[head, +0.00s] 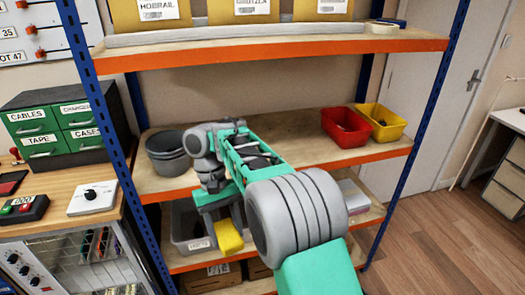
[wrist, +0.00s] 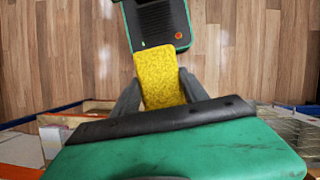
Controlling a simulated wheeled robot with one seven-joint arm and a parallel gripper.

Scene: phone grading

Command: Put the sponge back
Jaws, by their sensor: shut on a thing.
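The sponge is a yellow block (head: 229,236) held in front of the shelving's lower part in the head view. In the wrist view the sponge (wrist: 159,82) sits between the two grey fingers of my gripper (wrist: 157,92), with wooden floor beyond it. My gripper (head: 222,215) is shut on the sponge and points downward in the head view. A grey bin (head: 190,240) with a white label stands on a lower shelf just left of and behind the sponge. My arm hides part of the shelves.
A dark grey tub (head: 168,155) stands on the middle shelf (head: 290,137), left of my arm. A red bin (head: 345,128) and a yellow bin (head: 380,121) stand at its right. A blue upright (head: 117,165) stands left of my gripper, beside the workbench.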

